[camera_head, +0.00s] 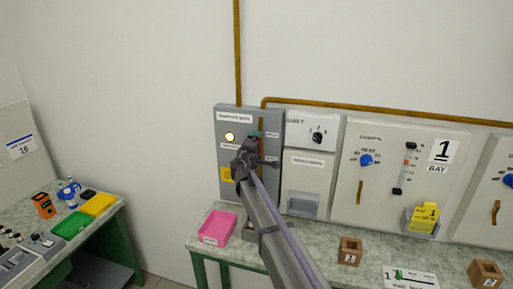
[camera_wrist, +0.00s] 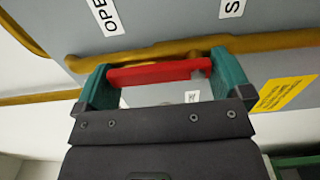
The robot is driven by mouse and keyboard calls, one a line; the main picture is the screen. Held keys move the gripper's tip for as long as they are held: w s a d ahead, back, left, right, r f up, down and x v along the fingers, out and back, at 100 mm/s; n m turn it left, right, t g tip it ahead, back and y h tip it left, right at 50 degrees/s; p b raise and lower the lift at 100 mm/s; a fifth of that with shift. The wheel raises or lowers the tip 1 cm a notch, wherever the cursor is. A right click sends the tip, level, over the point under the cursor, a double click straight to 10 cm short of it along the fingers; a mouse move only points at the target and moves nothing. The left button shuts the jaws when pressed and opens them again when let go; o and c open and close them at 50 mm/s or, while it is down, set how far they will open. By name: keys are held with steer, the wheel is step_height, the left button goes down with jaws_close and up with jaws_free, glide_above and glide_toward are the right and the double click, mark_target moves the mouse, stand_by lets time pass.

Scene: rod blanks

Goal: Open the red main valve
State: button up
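The red valve handle (camera_wrist: 158,73) shows in the wrist view as a bar lying along the brown pipe. My gripper (camera_wrist: 157,75) is at it, with its green fingertips spread wide, one at each end of the bar. I cannot tell whether the fingertips touch the bar. A label reading "OPE" (camera_wrist: 104,14) is at the upper left and one starting with "S" (camera_wrist: 232,8) is at the upper right. In the head view, my gripper (camera_head: 252,150) is in front of the grey valve panel (camera_head: 228,166) and hides the red handle.
A lit round lamp (camera_head: 230,137) and a yellow label (camera_head: 227,174) are on the panel. The cabinet with a dial (camera_head: 317,136) and the bay 1 panel (camera_head: 375,205) stand to the right. A pink tray (camera_head: 217,228) and a brown block (camera_head: 350,251) are on the bench below.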

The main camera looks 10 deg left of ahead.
steer(key=s, duration=0.3)
steer(key=s+a, duration=0.1)
steer(key=s, duration=0.6)
steer(key=shift+s+a, duration=0.15)
steer(key=shift+s, duration=0.2)
steer(key=shift+s+d+f+m+g+y+b, duration=0.35)
steer(key=shift+s+d+f+m+g+b, duration=0.5)
steer(key=shift+s+d+f+m+g, duration=3.7)
steer(key=shift+s+d+f+m+g+y+b, duration=0.4)
steer(key=shift+s+d+f+m+g+b, duration=0.8)
steer(key=shift+s+d+f, duration=3.7)
steer(key=shift+s+d+f+m+g+y+b, duration=0.45)
steer(key=shift+s+d+f+m+g, duration=1.9)
steer(key=shift+s+d, duration=5.35)
